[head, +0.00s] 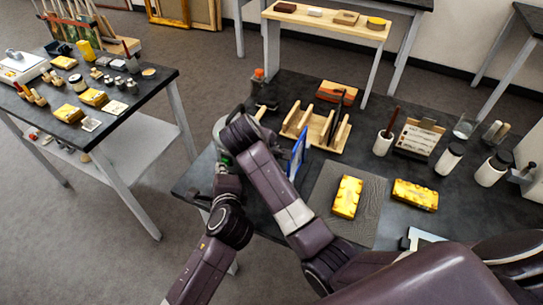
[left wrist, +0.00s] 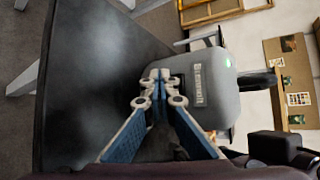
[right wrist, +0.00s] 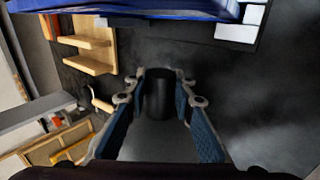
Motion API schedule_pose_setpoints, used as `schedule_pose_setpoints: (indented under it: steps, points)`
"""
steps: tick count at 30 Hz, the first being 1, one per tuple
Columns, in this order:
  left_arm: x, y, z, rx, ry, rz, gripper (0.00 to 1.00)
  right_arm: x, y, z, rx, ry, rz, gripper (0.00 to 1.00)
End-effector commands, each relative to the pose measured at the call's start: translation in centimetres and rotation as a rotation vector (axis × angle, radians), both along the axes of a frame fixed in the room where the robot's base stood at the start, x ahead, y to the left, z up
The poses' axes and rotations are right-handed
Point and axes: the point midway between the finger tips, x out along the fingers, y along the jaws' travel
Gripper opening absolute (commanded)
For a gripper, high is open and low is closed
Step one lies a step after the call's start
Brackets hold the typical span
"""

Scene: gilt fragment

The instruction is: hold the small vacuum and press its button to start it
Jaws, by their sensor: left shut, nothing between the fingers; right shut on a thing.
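The small vacuum (left wrist: 205,90) is a grey body with a printed label and a lit green spot (left wrist: 227,62) in the left wrist view. In the head view only a pale edge of it (head: 219,127) shows behind my arms. My right gripper (right wrist: 164,82) is shut on the vacuum's black cylindrical handle (right wrist: 159,98). My left gripper (left wrist: 157,74) is shut and empty, its fingertips at the near side of the grey body. I cannot tell whether they touch it. In the head view my left gripper (head: 225,163) is partly hidden.
A second crowded table (head: 150,88) stands at left. Open floor lies between the tables.

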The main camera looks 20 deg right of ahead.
Motion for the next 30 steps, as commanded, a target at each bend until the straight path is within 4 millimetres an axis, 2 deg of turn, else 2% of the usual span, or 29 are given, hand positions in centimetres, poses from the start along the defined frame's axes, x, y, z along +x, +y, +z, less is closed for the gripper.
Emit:
schedule_pose_setpoints:
  steps: [14,30]
  points:
    - [-0.7,0.6,0.0,0.0,0.0,-0.001,0.0,0.0,0.1,0.0,0.002,-0.001,0.002,0.0]
    - [-4.2,4.3,0.0,-0.001,0.001,0.0,0.0,0.0,0.1,0.0,0.002,-0.001,0.002,0.0]
